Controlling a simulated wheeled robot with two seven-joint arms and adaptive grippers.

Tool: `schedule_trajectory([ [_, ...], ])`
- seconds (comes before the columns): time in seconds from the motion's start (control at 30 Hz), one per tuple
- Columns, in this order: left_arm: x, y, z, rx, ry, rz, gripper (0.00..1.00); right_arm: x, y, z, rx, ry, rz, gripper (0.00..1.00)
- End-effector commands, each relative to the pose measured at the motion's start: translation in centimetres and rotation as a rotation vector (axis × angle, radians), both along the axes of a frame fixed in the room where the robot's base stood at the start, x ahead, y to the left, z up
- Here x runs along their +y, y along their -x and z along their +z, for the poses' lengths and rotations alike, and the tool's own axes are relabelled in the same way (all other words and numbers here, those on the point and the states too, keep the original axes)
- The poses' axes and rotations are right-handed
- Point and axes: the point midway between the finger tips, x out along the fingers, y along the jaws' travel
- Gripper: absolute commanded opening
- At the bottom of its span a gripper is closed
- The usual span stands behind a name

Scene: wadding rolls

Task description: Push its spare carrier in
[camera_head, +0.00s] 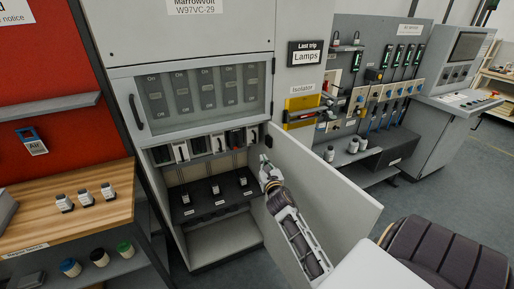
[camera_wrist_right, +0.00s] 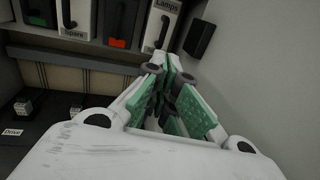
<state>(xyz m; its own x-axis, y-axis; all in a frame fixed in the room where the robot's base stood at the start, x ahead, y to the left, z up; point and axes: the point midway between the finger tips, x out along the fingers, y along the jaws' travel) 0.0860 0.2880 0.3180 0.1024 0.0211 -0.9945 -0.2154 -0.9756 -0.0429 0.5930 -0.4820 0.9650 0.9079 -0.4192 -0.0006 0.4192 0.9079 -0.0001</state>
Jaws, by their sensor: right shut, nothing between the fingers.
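In the open lower cabinet a row of carriers hangs under the switch window. A white carrier labelled Spare (camera_wrist_right: 77,20) shows at the top left of the right wrist view; in the head view it appears as a white front (camera_head: 217,143). To its right are a dark carrier with a red patch (camera_wrist_right: 121,25) and a white carrier labelled Lamps (camera_wrist_right: 163,22). I cannot tell how far each sits in. My right gripper (camera_head: 265,163) is shut and empty, with green-padded fingers (camera_wrist_right: 170,72) just below the Lamps carrier. My left gripper is not in view.
The open cabinet door (camera_head: 325,195) stands to the right of my right arm. A black shelf (camera_head: 195,213) below the carriers holds several small labelled blocks. A sign reading Last trip, Lamps (camera_head: 306,54) is above. A wooden bench (camera_head: 105,220) stands at left.

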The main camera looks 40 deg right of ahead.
Motion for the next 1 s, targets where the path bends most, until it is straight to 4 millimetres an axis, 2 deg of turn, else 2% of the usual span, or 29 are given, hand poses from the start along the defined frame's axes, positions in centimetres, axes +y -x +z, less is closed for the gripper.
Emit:
schedule_trajectory([
  [1.0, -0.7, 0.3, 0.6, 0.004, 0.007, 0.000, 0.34, -3.4, -7.4, 0.1, -0.002, 0.000, 0.000, 0.00],
])
